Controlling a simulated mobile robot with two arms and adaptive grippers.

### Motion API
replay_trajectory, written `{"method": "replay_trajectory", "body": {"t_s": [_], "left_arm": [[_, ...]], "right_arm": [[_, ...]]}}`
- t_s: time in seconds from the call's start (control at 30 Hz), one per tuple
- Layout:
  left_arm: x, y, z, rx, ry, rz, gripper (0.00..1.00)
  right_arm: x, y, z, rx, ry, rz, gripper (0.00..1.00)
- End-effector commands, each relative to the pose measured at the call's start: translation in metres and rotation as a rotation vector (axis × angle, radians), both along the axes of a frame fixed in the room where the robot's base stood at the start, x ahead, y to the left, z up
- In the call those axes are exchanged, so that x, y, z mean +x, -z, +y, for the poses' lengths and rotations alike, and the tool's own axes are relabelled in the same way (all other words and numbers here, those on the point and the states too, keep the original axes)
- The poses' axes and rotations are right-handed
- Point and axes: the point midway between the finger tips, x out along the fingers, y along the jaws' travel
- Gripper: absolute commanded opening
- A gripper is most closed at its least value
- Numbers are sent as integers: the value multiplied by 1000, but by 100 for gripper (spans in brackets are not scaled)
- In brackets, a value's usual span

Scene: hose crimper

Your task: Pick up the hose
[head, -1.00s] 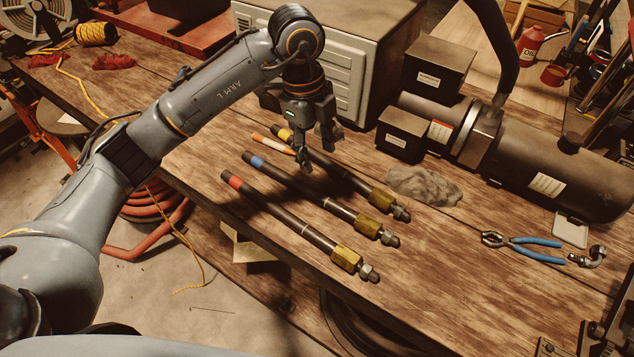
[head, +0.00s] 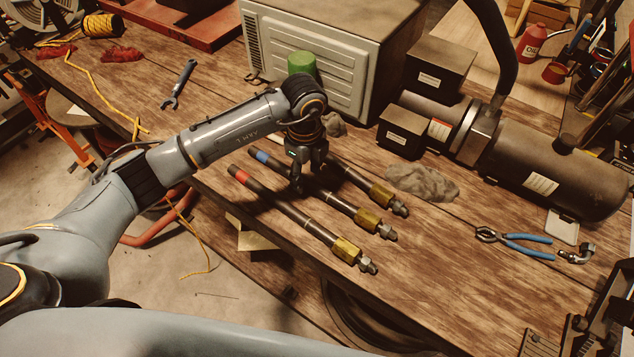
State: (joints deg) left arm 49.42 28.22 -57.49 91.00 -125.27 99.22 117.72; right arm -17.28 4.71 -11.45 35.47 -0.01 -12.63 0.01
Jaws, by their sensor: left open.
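Three dark hoses with brass and steel end fittings lie side by side on the wooden bench. The nearest has a red band (head: 290,214). The middle one has a blue band (head: 338,204). The farthest hose (head: 358,180) has its left end hidden behind my gripper. My left gripper (head: 308,178) is open and points down over the middle hose, its near finger showing against that hose. I cannot tell whether it touches. Nothing shows between its fingers. My right gripper is not in view.
A black cylindrical machine (head: 540,175) and a beige metal cabinet (head: 345,75) stand behind. A grey rag (head: 422,182), blue-handled pliers (head: 515,243), a wrench (head: 179,84) and a green cylinder (head: 301,63) sit on the bench.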

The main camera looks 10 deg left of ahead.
Motion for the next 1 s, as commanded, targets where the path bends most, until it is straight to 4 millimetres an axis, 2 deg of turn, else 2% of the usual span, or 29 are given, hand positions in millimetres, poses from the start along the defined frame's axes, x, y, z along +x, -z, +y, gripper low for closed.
{"method": "replay_trajectory", "body": {"t_s": [0.03, 0.17, 0.4, 0.6, 0.67, 1.0], "left_arm": [[0, 4, 0, 0, -2, 2, 50], [0, 16, 0, 0, 0, 1, 50], [0, 19, 0, -1, 1, -2, 50], [0, 18, 0, -1, 0, -2, 9], [0, 18, 0, -1, 0, -2, 0], [1, 17, -1, -2, 0, -3, 0]], "right_arm": [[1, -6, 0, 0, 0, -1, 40], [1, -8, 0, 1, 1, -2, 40], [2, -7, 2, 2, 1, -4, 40], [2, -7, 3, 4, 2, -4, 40], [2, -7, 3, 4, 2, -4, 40], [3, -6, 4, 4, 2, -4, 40]]}}
